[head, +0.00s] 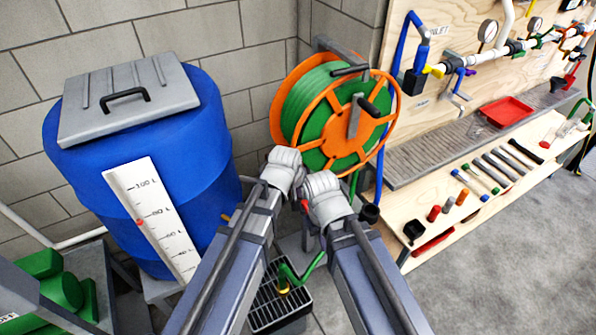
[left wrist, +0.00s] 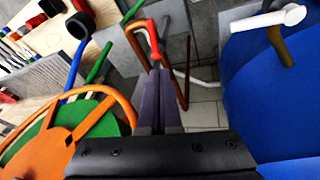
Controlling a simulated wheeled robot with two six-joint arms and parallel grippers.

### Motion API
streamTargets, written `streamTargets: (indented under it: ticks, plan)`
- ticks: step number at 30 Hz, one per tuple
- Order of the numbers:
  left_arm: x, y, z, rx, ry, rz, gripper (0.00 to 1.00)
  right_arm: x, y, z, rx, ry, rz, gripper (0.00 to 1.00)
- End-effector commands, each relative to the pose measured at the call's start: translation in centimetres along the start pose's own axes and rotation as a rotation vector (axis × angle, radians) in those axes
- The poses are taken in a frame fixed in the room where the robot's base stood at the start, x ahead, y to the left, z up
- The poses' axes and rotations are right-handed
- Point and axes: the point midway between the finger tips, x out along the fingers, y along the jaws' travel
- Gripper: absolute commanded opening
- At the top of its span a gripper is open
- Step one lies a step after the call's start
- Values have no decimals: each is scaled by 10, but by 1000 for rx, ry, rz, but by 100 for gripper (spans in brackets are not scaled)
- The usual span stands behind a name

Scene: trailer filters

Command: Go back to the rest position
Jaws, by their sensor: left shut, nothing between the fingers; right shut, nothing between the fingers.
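My two arms reach forward from the bottom of the head view, their pale wrists close together in front of the hose reel. My left gripper (left wrist: 160,100) is shut and empty in the left wrist view, its two dark fingers pressed together. In the head view it is hidden behind its wrist. My right gripper (head: 306,206) shows only in part beside its wrist in the head view; it is shut and I see nothing held in it.
A green hose reel with an orange rim (head: 385,125) stands just beyond my wrists. A blue barrel (head: 190,150) with a grey lid (head: 130,85) is on the left. A workbench (head: 405,205) with tools and a red tray (head: 507,111) is on the right. A black grated drain (head: 272,305) lies below.

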Motion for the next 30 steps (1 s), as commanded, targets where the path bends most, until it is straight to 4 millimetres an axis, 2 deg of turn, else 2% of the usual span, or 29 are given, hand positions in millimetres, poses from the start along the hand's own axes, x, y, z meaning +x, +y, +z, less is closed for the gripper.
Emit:
streamTargets:
  ticks: [4, 6, 8, 12, 15, 18, 30]
  plan:
    - [0, 0, 0, 2, -1, -1, 0, 0, 0, 0, 0, 0, 0, 0]
    - [-6, -4, 9, 37, -19, -17, 0, -4, 0, 0, 0, 0, 0, 0]
    - [-16, -13, 27, 113, -61, -49, 0, -10, 1, 1, 0, 0, 0, 0]
    - [-47, -42, 77, 354, -207, -139, 0, -25, 2, 1, 0, 0, 0, 0]
    - [-64, -59, 104, 493, -302, -182, 0, -31, 3, 2, 0, 0, 0, 0]
    - [-75, -69, 120, 577, -365, -204, 0, -34, 3, 2, 0, 0, 0, 0]
    - [-76, -73, 124, 610, -389, -211, 0, -32, 4, 1, 1, 1, 2, 0]
